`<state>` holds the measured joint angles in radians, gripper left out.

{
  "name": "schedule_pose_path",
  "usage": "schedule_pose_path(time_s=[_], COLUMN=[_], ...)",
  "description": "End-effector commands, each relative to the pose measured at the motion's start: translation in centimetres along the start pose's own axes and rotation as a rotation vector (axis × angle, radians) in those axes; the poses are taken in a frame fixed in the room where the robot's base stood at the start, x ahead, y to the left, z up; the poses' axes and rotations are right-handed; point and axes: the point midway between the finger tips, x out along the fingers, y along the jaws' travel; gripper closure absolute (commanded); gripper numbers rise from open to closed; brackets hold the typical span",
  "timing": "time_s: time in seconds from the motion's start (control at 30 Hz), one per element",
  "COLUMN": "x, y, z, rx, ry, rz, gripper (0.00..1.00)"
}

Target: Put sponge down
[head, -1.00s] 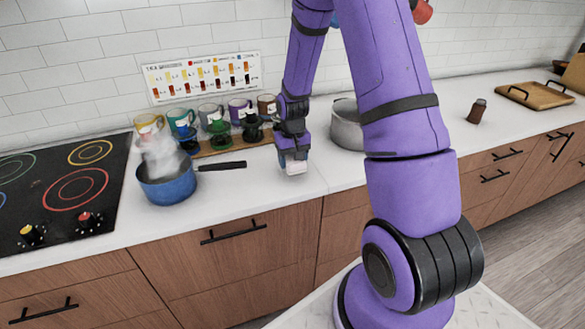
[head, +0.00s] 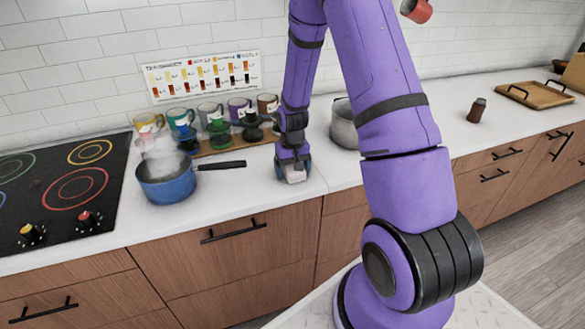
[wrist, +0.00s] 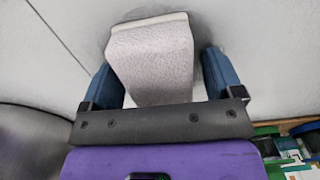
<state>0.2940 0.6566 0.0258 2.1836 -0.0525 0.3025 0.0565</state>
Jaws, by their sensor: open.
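The sponge (wrist: 152,65) is a pale, whitish block between my gripper's two blue fingers in the wrist view, with a visible gap on each side. It also shows in the head view (head: 294,175) at the white counter surface (head: 240,205). My gripper (head: 293,173) is open around the sponge, low over the counter near its front edge. In the wrist view my gripper (wrist: 157,80) has its fingers spread either side of the sponge. The sponge appears to rest on the counter.
A blue pot (head: 166,180) with steam stands left of my gripper, its black handle (head: 222,165) pointing toward it. A metal pot (head: 345,125) is behind to the right. Several mugs (head: 210,112) line the wall. A cooktop (head: 70,190) is far left.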

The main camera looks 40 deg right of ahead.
Motion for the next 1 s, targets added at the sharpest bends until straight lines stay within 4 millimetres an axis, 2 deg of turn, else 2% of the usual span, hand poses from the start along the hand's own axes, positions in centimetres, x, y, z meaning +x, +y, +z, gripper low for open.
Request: schedule_pose_path(time_s=[0.23,0.7,1.0], x=[-1.6,-10.0,-12.7], y=[0.0,0.0,-0.1], z=[-0.1,-0.1,0.1], rx=[0.0,0.0,-0.003], ry=[0.002,0.005,0.006], rz=[0.0,0.0,0.0], gripper=[0.14,0.14,0.14])
